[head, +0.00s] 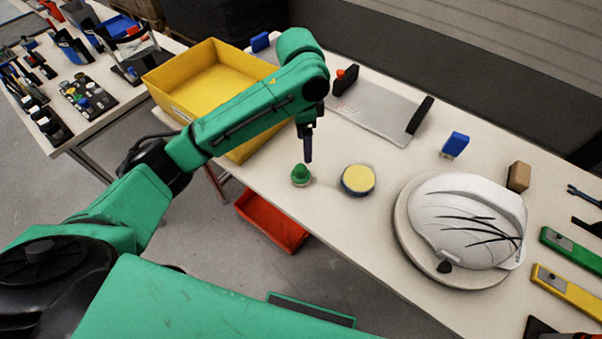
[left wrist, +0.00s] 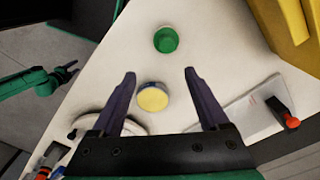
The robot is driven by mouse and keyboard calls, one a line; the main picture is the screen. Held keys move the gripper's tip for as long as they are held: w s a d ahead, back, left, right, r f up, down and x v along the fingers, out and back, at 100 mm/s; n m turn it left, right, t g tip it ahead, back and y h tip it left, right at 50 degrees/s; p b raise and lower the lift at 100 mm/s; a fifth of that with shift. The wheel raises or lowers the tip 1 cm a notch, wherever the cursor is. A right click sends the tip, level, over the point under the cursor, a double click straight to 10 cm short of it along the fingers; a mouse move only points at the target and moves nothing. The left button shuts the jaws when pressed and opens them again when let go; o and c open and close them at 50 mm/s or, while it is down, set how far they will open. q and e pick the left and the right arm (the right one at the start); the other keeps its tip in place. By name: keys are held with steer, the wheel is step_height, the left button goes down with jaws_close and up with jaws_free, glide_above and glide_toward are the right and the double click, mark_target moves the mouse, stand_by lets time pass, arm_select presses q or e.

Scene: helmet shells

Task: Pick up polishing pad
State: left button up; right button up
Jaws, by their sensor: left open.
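My left gripper (head: 308,157) points down above the table, close to the green piece. Its fingers (left wrist: 160,73) are apart and empty. My right gripper (left wrist: 70,68) is small in the left wrist view.
A white helmet shell (head: 465,218) rests on a round stand to the right. A yellow bin (head: 210,78) stands at the left and a clear plate (head: 372,108) behind. A blue-handled brush (head: 455,144) and tan block (head: 518,176) stand behind the helmet. A red bin (head: 272,222) is below the table.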

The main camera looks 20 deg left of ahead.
mark_target(300, 168)
arm_select(q)
steer(key=shift+y, duration=0.3)
steer(key=f+p, duration=0.1)
steer(key=f, duration=0.7)
steer(key=w+a+f+p, duration=0.1)
steer(key=f, duration=0.3)
steer(key=shift+a+p, duration=0.1)
steer(key=shift+p, duration=0.2)
steer(key=shift+f, duration=0.45)
steer(key=shift+s, duration=0.1)
jaws_close()
